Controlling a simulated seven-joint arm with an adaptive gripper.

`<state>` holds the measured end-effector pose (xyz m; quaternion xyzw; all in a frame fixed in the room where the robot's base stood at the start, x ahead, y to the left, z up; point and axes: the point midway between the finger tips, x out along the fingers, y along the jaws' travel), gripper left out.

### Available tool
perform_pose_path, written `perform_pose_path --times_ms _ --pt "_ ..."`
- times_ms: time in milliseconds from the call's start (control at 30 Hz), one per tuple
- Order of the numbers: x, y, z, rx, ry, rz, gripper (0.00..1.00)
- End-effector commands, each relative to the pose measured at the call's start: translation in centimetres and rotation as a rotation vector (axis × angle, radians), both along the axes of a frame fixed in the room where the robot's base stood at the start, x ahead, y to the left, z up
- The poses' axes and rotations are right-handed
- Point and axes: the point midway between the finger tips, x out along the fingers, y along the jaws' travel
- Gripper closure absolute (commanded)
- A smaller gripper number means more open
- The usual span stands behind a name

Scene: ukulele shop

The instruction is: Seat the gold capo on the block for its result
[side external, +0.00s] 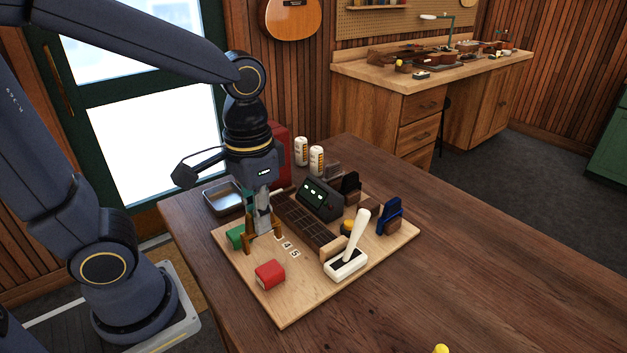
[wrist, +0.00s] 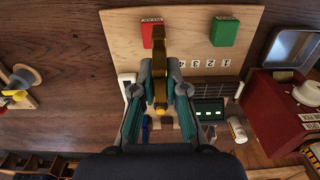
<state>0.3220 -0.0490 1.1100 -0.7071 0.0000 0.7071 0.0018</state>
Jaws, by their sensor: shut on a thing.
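My gripper (side external: 263,222) is shut on the gold capo (side external: 249,240) and holds it upright, jaws down, over the left part of the wooden board. In the wrist view the gold capo (wrist: 159,45) runs between the two fingers (wrist: 160,80). A green block (side external: 235,237) stands just left of the capo. A red block (side external: 269,274) stands nearer the front edge; both also show in the wrist view, red (wrist: 147,35) and green (wrist: 224,32). Whether the capo's feet touch the board is unclear. The fingers hide part of the capo.
On the board (side external: 283,312) are number tiles (side external: 291,249), a dark fretboard (side external: 303,222), a display with green lights (side external: 320,196), a white-handled lever box (side external: 346,263), a blue capo (side external: 390,215) and a black capo (side external: 351,183). A metal tray (side external: 222,198) sits behind.

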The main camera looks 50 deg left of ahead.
Motion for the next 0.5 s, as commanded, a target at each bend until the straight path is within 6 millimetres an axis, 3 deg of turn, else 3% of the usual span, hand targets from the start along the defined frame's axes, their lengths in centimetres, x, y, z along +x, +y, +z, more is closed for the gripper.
perform_pose_path --times_ms 133,500 --pt "0.0 -1.1 -1.7 -0.001 0.002 0.0 1.0" --pt "0.1 -1.1 -5.4 -0.001 0.002 0.003 1.0"
